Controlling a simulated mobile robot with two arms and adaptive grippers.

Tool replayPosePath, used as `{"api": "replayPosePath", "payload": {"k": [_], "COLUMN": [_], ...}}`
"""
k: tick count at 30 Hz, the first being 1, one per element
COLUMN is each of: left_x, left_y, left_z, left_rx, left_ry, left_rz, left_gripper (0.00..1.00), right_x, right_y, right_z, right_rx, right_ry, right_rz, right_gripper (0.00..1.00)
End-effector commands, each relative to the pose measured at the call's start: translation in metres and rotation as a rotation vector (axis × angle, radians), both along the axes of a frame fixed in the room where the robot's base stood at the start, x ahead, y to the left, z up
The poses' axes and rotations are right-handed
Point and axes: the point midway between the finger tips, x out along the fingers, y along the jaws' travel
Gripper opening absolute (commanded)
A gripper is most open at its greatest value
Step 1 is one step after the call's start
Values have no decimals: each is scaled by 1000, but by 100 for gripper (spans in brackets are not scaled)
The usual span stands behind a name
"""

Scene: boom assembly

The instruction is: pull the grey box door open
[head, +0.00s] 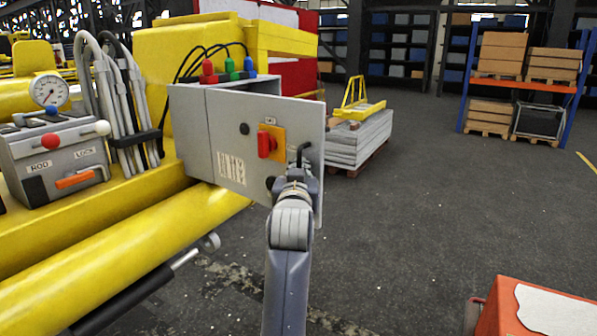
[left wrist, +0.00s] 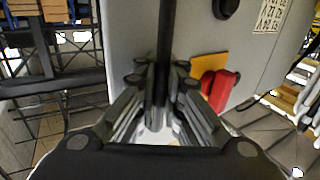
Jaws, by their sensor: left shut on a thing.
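The grey box (head: 188,125) is mounted on the yellow machine, and its door (head: 228,135) is the light grey front panel. The panel carries a red switch (head: 266,144) on a yellow plate, and the switch also shows in the left wrist view (left wrist: 220,90). A black handle (head: 304,150) stands near the door's right edge. My left gripper (head: 297,176) is shut on this handle, with the dark bar (left wrist: 166,40) between its fingers in the left wrist view. The door's right edge stands out past the box body. How wide any gap is, I cannot tell. My right gripper is out of view.
A yellow boom tube (head: 120,250) runs below the box. A lever panel with a gauge (head: 50,90) and hoses are at left. Stacked grey sheets (head: 358,140) stand behind the door. An orange-red object (head: 515,315) is at lower right. The floor right of the door is open.

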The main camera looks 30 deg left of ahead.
Motion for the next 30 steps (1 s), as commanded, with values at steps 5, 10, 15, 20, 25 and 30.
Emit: {"api": "replayPosePath", "payload": {"k": [5, 10, 15, 20, 25, 30], "left_x": [1, 1, 0, -9, -32, -52], "left_y": [-3, -2, -2, -9, -23, -36], "left_z": [-1, -1, -1, -1, -1, -1], "left_rx": [-6, -4, -2, -2, -2, -1], "left_ry": [0, 1, 1, 0, 0, 0], "left_rz": [-8, -6, -4, -5, -6, -7], "left_gripper": [15, 17, 17, 17, 17, 17], "right_x": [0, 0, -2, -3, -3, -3], "right_y": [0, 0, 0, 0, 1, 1], "right_z": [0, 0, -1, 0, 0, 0], "right_rx": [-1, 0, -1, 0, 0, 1], "right_ry": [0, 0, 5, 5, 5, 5], "right_rz": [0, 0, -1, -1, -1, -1], "right_gripper": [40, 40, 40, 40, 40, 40]}}
